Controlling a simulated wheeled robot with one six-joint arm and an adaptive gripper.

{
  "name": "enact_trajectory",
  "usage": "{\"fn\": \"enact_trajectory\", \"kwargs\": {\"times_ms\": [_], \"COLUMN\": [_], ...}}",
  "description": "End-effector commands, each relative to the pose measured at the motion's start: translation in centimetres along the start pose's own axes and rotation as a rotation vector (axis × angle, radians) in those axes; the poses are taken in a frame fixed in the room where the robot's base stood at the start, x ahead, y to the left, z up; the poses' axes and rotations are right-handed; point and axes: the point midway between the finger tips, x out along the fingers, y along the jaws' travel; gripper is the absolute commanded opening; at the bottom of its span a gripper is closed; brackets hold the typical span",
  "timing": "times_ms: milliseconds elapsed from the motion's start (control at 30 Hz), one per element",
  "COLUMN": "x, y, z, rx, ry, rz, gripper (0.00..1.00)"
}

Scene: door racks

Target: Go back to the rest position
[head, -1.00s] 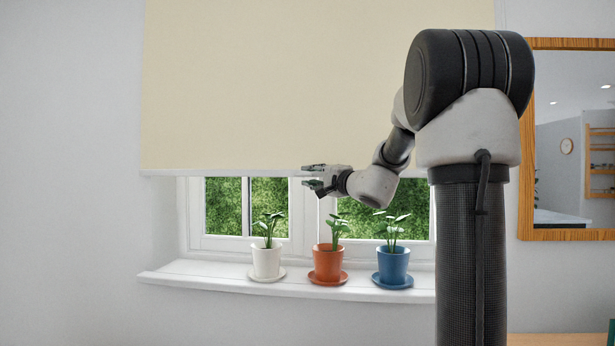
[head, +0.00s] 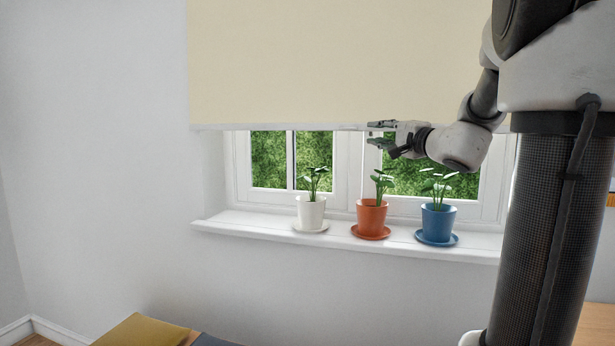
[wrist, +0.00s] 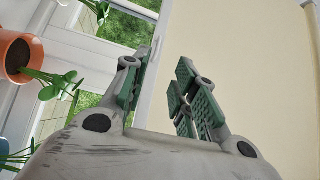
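My gripper (head: 373,132) is at the lower edge of the cream roller blind (head: 330,60), above the orange pot. In the wrist view, the two green-padded fingers of my gripper (wrist: 160,90) stand apart with a clear gap. The blind (wrist: 235,70) fills the right of that view, and its pale bottom bar (wrist: 158,48) shows in the gap between the fingers. I cannot tell whether a finger touches the bar. The blind covers the upper window, and the lower panes show green outside.
On the sill (head: 270,228) stand a white pot (head: 311,213), an orange pot (head: 370,216) and a blue pot (head: 438,222), each with a plant. A mustard cushion-like thing (head: 142,331) is at the bottom left. The wall left of the window is clear.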

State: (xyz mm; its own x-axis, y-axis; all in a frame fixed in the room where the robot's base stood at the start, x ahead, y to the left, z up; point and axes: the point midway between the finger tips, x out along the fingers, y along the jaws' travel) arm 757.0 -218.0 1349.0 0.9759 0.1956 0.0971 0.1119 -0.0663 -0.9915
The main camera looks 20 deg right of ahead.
Motion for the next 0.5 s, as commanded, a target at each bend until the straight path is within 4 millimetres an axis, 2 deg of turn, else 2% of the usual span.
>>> {"fn": "enact_trajectory", "kwargs": {"times_ms": [167, 267, 333, 400, 500], "x": [-0.1, -1.4, -3.2, -5.9, -10.2], "y": [0.5, 3.9, 7.4, 10.6, 14.4], "z": [0.2, 1.4, 2.6, 4.3, 7.2], "rx": [0.049, 0.057, 0.054, 0.029, -0.034], "ry": [-0.010, -0.067, -0.120, -0.183, -0.289], "rz": [0.017, 0.129, 0.246, 0.377, 0.559], "gripper": [0.28, 0.28, 0.28, 0.28, 0.28]}}
